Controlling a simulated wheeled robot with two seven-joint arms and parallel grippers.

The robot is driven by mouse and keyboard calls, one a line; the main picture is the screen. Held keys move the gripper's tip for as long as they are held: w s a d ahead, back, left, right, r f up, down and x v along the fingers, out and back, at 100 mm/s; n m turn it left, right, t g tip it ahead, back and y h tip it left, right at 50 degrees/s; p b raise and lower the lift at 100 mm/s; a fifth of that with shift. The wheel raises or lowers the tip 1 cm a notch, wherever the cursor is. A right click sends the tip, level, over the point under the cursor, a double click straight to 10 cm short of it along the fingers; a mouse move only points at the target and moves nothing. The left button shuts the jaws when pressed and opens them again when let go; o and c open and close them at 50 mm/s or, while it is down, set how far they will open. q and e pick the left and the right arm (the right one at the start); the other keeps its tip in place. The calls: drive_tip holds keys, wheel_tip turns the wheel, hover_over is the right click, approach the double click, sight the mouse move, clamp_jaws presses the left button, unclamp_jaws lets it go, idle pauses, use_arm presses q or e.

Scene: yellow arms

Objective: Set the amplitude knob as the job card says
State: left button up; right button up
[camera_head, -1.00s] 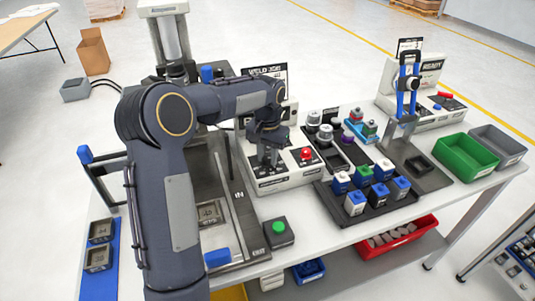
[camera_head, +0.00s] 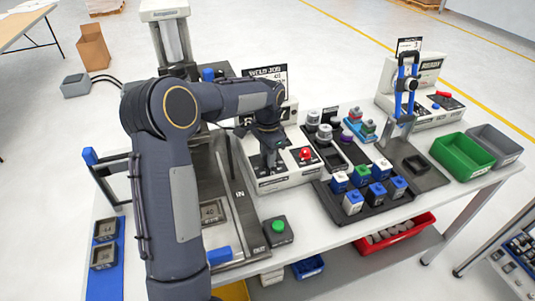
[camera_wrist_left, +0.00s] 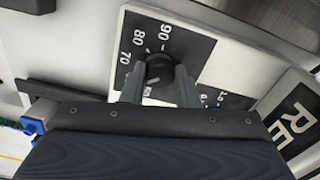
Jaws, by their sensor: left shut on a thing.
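My left gripper (camera_head: 268,165) reaches down onto the front panel of the white weld controller (camera_head: 285,178). In the left wrist view its two fingers (camera_wrist_left: 159,84) are closed around a round black knob (camera_wrist_left: 158,68). The knob sits on a black dial plate (camera_wrist_left: 185,42) with printed marks including 70, 80 and 90. The knob's pointer cannot be read clearly. In the head view the gripper hides this knob. The job card (camera_head: 268,72), headed WELD JOB, stands behind the controller; my arm covers much of it and its small text is unreadable. My right gripper is out of view.
A red button (camera_head: 305,154) is on the controller right of the gripper. A black tray (camera_head: 362,205) of blue, white and green parts stands farther right. A green-button box (camera_head: 278,229) is in front. A metal press (camera_head: 170,40) stands behind my arm.

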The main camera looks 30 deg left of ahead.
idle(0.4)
use_arm(q)
drive_tip(key=o, duration=1)
drive_tip(key=shift+c, duration=0.2)
drive_tip(key=shift+r, duration=0.15)
wheel_tip(320, 180, up, 8)
drive_tip(key=shift+f, duration=0.25)
